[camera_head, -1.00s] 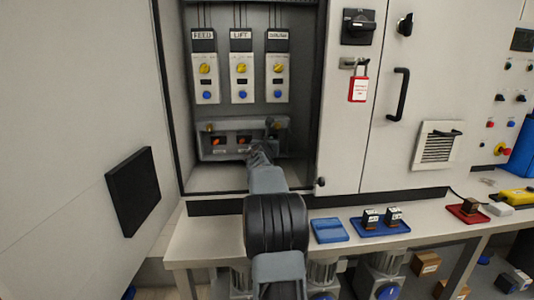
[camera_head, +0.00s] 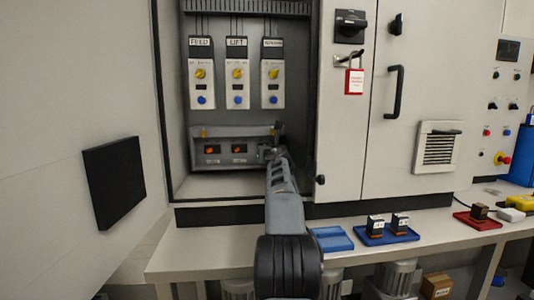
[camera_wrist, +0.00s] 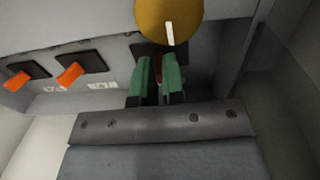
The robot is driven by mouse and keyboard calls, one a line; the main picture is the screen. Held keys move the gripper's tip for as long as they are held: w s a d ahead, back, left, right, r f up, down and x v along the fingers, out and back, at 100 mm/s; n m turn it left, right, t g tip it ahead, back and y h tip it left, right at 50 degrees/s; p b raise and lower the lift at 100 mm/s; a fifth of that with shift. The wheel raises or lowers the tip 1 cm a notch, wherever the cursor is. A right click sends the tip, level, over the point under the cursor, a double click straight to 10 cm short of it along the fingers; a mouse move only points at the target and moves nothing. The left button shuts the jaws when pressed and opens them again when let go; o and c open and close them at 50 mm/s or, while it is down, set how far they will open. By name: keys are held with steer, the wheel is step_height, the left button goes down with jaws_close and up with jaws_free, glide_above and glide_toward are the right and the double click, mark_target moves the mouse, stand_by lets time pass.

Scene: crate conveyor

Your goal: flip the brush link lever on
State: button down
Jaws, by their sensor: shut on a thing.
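The lever panel (camera_head: 222,163) is at the bottom of the open cabinet, with a row of levers. Two orange levers show at left and middle in the head view (camera_head: 212,149), (camera_head: 238,149) and in the wrist view (camera_wrist: 18,80), (camera_wrist: 70,73). My gripper (camera_head: 268,152) is at the right end of the row, where its tip hides the third position. In the wrist view its green fingers (camera_wrist: 159,82) are shut on a reddish-brown piece between them, the third lever, taken as the brush link lever (camera_wrist: 159,68). The fingers hide most of it.
A yellow disc with a white mark (camera_wrist: 168,18) is close above my fingers. The cabinet's side wall (camera_wrist: 243,45) is near on the right. Three modules with yellow and blue knobs (camera_head: 237,75) hang above the panel. A blue tray (camera_head: 388,236) lies on the bench.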

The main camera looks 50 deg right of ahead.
steer(key=shift+f, duration=0.1)
steer(key=c, duration=1.2)
jaws_free()
steer(key=shift+b+v, duration=0.75)
steer(key=shift+v, duration=3)
